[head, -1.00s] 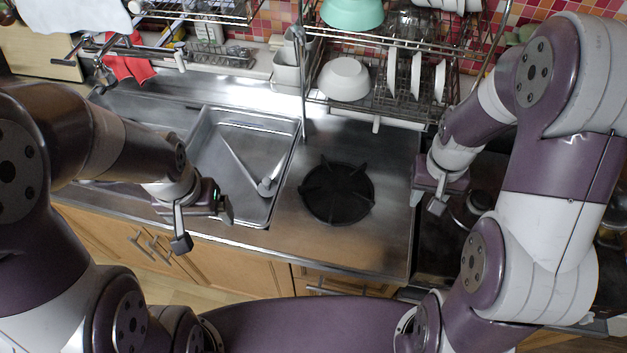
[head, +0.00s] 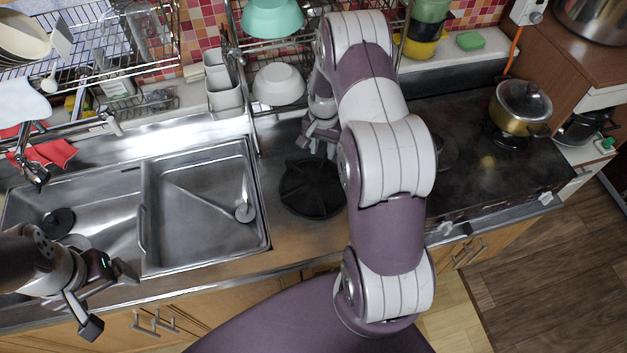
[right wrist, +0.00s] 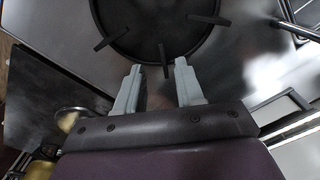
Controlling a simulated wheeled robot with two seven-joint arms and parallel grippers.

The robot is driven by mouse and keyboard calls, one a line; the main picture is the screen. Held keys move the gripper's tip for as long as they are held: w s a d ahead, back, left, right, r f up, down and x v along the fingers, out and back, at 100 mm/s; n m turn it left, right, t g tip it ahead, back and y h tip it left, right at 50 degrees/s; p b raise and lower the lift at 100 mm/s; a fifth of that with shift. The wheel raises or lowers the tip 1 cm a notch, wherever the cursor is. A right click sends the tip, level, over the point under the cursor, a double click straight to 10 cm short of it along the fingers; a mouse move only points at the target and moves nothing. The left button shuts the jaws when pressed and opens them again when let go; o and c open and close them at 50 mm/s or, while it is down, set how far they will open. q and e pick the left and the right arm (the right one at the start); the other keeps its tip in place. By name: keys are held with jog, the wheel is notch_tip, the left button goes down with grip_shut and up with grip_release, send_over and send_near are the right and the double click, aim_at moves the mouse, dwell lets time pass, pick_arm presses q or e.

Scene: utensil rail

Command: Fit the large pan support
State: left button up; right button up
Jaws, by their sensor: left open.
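The large pan support (head: 312,188) is a round black ring with short prongs. It lies flat on the steel counter right of the sink, partly covered by my right arm in the head view. In the right wrist view the pan support (right wrist: 157,25) fills the top, with one prong pointing between the fingers. My right gripper (head: 318,142) is at the support's far edge. In the right wrist view this gripper (right wrist: 158,66) is open; contact with the prong cannot be told. My left gripper (head: 108,298) is open and empty at the sink's front left.
The dark stove top (head: 490,150) is to the right, with a lidded pot (head: 520,107) on its far right burner. The sink (head: 200,205) is left of the support. A dish rack with a white bowl (head: 279,84) stands behind it.

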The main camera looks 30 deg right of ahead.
aim_at(321, 167)
jog(key=f+p, duration=0.1)
jog(key=f, duration=0.3)
jog(key=f+p, duration=0.1)
jog(key=f, duration=0.1)
jog(key=shift+s+a+p, duration=0.2)
jog(key=shift+a+p, duration=0.15)
jog(key=shift+a, duration=0.05)
jog(key=shift+d+f, duration=0.15)
jog(key=shift+f, duration=0.3)
jog(key=shift+w, duration=0.1)
jog(key=shift+a, duration=0.2)
jog(key=c, duration=0.5)
jog(key=shift+r, duration=0.1)
grip_shut()
pick_arm(q)
jog(key=r, duration=0.2)
jog(key=shift+w+a+r, duration=0.1)
jog(key=shift+a+r, duration=0.3)
